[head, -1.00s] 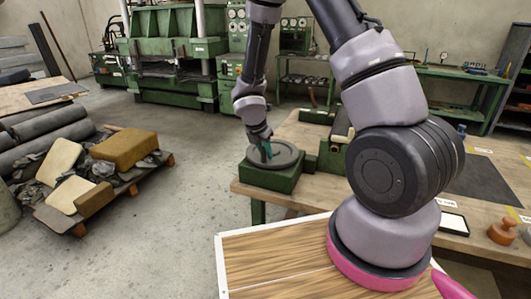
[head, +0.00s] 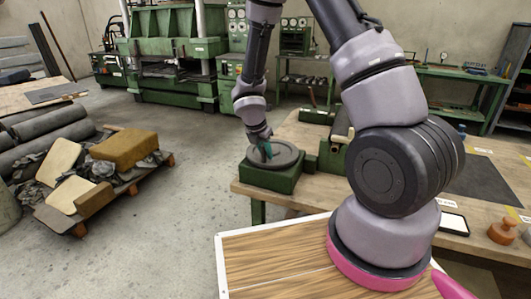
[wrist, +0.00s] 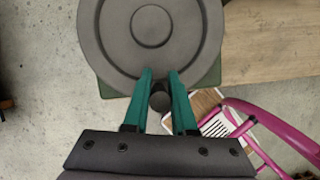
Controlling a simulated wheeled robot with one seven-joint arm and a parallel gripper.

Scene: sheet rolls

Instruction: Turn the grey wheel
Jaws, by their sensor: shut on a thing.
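The grey wheel (head: 286,157) is a flat round disc lying on a green base (head: 272,180) at the near left corner of the workbench. In the wrist view the wheel (wrist: 150,25) fills the top, with a raised ring and a round hub. A short dark round knob (wrist: 160,98) stands near its rim. My gripper (head: 265,152) reaches down to the wheel from above. In the wrist view my gripper (wrist: 160,90) has its two green fingers on either side of the knob, shut on it. The head view does not show the knob clearly.
The wooden workbench (head: 325,189) runs right, with green machine parts beside the wheel. A pallet (head: 60,215) with foam blocks and scraps stands at left. A green press (head: 170,50) stands behind. The concrete floor (head: 180,240) between is clear.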

